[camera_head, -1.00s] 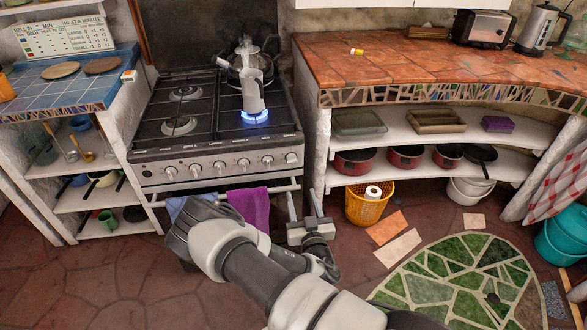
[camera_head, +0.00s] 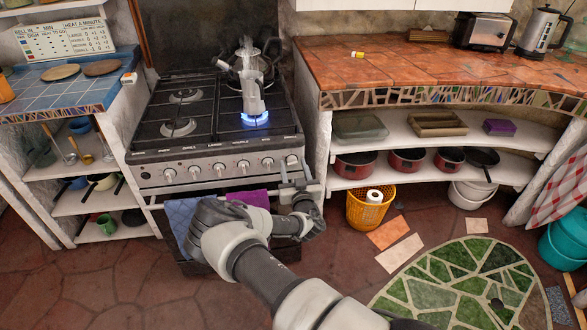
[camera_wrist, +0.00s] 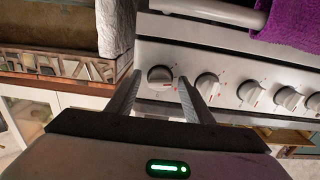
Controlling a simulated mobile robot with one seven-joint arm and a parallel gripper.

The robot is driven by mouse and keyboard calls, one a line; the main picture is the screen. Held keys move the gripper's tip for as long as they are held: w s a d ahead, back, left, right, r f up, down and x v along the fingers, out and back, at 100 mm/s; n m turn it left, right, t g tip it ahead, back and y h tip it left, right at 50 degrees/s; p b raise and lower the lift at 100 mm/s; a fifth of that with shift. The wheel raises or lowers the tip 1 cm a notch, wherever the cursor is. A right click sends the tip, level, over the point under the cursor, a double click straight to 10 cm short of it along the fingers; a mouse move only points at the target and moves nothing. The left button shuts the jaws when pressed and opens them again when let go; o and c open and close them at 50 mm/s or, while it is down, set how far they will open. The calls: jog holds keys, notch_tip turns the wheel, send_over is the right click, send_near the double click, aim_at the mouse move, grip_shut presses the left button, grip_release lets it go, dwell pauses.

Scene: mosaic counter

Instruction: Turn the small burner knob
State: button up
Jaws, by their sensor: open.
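The stove (camera_head: 215,178) has a row of several round knobs along its front panel. The labels are too small to tell surely which knob is the small burner's. My gripper (camera_head: 293,171) is open in front of the end knob. In the wrist view my gripper's fingers (camera_wrist: 160,84) point at that knob, one on each side of it; contact cannot be told.
A moka pot (camera_head: 252,95) stands over a lit blue flame (camera_head: 255,118), with a kettle (camera_head: 264,60) behind it. An oven rail with a purple towel (camera_wrist: 290,27) and a blue towel (camera_head: 181,214) hangs below the knobs. The shelf counter (camera_head: 318,150) is close on the right.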

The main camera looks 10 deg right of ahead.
jog(key=c, duration=1)
